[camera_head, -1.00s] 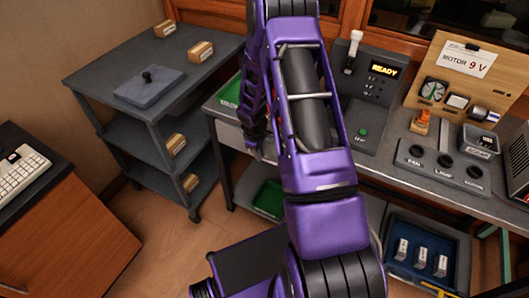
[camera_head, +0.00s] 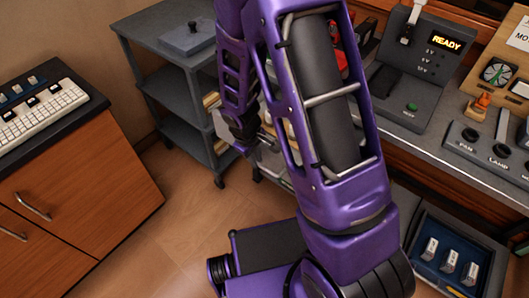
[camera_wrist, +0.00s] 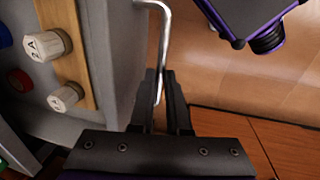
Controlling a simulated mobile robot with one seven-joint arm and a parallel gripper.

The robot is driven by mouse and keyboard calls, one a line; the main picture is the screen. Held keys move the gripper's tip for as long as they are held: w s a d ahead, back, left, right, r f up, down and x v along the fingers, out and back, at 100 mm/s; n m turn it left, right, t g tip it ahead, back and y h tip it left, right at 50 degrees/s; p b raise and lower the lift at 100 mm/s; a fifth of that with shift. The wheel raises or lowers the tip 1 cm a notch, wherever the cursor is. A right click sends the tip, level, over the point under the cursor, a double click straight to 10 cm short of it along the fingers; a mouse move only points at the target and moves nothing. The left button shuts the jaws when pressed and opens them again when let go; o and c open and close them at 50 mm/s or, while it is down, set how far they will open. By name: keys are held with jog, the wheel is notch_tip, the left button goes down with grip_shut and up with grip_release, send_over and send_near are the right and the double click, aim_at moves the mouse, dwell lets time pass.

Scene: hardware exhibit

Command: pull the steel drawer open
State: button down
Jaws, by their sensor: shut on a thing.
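The steel drawer (camera_wrist: 120,60) shows in the wrist view as a grey wall with an open inside to its left. Its bent bar handle (camera_wrist: 163,35) stands off the front. My gripper (camera_wrist: 164,88) is shut on the handle, with the bar between its dark fingers. In the head view my gripper (camera_head: 258,142) is low beside the bench, left of my purple arm. The drawer stands out from the bench there, mostly hidden behind the arm. Inside it, white-capped fuses (camera_wrist: 48,45) marked 2A sit by a wooden strip (camera_wrist: 70,45).
A wooden cabinet (camera_head: 85,185) with a keyboard (camera_head: 45,112) stands at left. A grey shelf unit (camera_head: 175,85) stands behind. A blue tray (camera_head: 465,250) with small blocks lies under the bench at right. Bare floor (camera_head: 190,225) lies between cabinet and bench.

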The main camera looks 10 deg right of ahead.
jog(key=shift+s+a, duration=0.35)
jog(key=c, duration=1.2)
grip_release()
jog(key=shift+o, duration=0.2)
notch_tip(320, 180, up, 17)
jog(key=s+a+p, duration=0.2)
jog(key=p, duration=0.2)
jog(key=shift+a, duration=0.3)
